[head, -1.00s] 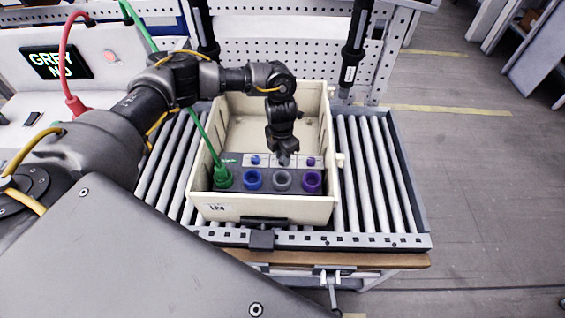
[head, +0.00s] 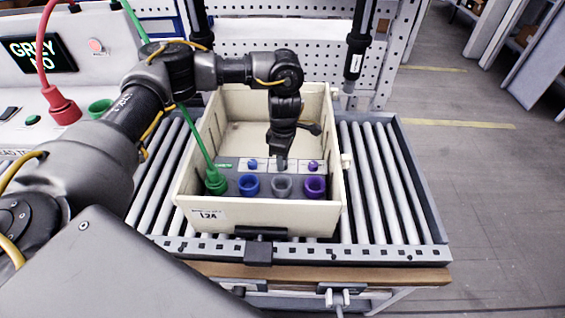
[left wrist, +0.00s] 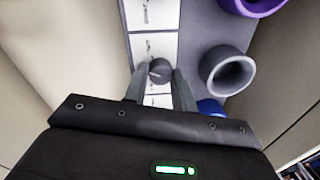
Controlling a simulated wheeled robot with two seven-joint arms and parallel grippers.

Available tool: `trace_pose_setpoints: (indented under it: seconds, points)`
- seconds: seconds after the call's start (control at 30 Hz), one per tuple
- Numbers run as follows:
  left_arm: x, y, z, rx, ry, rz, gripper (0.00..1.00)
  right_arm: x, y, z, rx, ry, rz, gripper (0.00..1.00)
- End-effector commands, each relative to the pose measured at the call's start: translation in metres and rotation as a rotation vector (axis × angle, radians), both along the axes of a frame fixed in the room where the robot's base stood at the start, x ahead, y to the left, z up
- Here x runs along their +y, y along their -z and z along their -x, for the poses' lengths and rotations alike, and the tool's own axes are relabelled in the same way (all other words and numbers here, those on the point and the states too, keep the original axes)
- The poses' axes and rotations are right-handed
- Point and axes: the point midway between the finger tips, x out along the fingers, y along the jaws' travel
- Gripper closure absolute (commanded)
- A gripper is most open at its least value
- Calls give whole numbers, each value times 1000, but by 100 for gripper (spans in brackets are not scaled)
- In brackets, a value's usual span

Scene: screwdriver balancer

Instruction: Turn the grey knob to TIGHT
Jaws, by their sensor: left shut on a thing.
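The grey knob (left wrist: 159,70) sits on a panel with white label plates in the left wrist view. My left gripper (left wrist: 160,84) is shut on it, one finger on each side. In the head view the left gripper (head: 281,164) reaches down to the panel inside the cream bin, behind the grey cup (head: 282,188), and hides the grey knob there. The knob's pointer and label are too small to read. My right gripper is not in view.
A blue knob (head: 252,164) and a purple knob (head: 312,166) flank the gripper. Blue (head: 249,185), purple (head: 315,187) and green (head: 216,184) cups line the front of the cream bin (head: 262,222). A screen (head: 40,53) reads "GREY NO". A green cord rises from the green cup.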

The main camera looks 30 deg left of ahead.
Motion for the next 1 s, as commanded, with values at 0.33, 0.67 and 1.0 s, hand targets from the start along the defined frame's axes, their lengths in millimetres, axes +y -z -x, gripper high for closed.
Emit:
trace_pose_setpoints:
  seconds: [0.33, 0.67, 1.0]
  points:
    - [0, 1, -1, -2, 292, -2, 97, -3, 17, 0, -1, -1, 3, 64]
    - [0, 0, -1, -2, 465, -2, 97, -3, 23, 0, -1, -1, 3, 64]
    - [0, -1, -1, -2, 520, -2, 97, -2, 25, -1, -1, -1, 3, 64]
